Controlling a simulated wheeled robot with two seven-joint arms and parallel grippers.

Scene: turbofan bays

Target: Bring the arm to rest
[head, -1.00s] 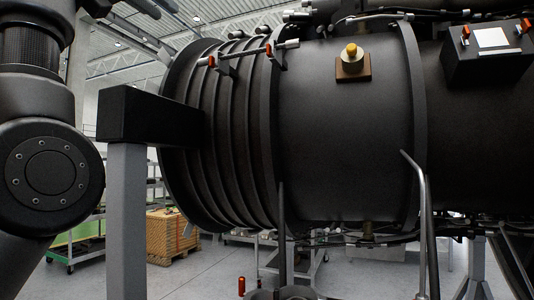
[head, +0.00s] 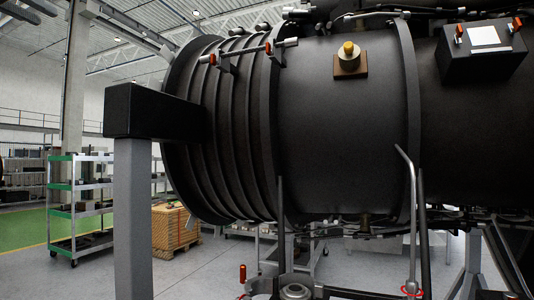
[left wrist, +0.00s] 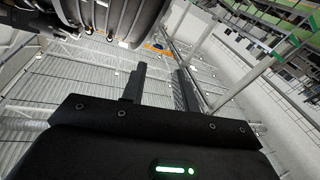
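In the head view my left arm is out of the picture. In the left wrist view my left gripper (left wrist: 160,82) shows with its two dark fingers apart. Nothing is between them, so it is open and empty. It points up toward the ceiling, clear of other things. Part of the dark ribbed engine shows at the top left of that view. In the head view the large black turbofan engine (head: 340,140) fills the middle and right. My right gripper is in neither view.
A grey post with a black block (head: 150,112) stands at the engine's left. A shelf cart (head: 78,205) and a wooden crate (head: 174,228) stand behind on the left. A bent grey pipe (head: 412,200) rises before the engine. The floor at lower left is clear.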

